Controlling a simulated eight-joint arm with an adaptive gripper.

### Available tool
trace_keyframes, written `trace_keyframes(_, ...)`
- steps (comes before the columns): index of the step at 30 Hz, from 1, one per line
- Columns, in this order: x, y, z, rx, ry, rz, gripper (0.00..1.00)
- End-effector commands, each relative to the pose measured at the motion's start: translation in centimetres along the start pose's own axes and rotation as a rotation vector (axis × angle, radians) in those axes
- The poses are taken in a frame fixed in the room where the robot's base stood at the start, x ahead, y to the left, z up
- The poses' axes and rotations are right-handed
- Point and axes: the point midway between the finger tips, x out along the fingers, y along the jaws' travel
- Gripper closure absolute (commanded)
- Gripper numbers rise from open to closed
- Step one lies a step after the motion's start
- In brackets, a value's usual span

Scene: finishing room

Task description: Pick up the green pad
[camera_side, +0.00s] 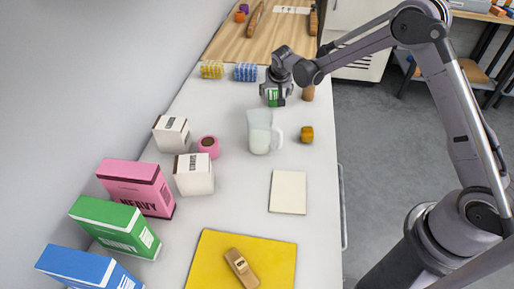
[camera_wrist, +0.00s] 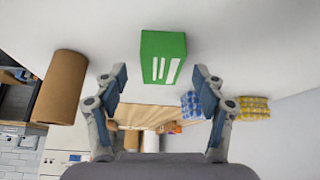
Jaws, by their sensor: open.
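The green pad (camera_side: 273,98) is a small green block with white marks, standing on the white table toward its far end. In the wrist view the green pad (camera_wrist: 163,45) lies ahead of my gripper (camera_wrist: 159,76), centred between the two fingers, with a gap on each side. In the side view my gripper (camera_side: 276,93) is right at the pad, and its fingers partly hide it. The fingers are spread open, and no contact with the pad is visible.
A brown cylinder (camera_side: 308,93) stands close right of the pad; it also shows in the wrist view (camera_wrist: 60,88). Blue (camera_side: 246,72) and yellow (camera_side: 211,69) patterned blocks lie behind left.

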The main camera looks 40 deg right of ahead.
Motion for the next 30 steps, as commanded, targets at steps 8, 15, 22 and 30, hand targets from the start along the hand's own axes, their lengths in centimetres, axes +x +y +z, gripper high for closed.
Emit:
trace_keyframes(8,1.8,-0.1,0.0,-0.001,0.001,-0.002,0.30)
trace_keyframes(15,1.7,-0.1,0.0,-0.001,0.001,-0.002,0.47)
trace_keyframes(22,1.7,-0.1,0.0,-0.001,0.001,-0.001,0.91)
trace_keyframes(30,1.4,-0.1,-0.1,-0.001,0.001,-0.001,0.91)
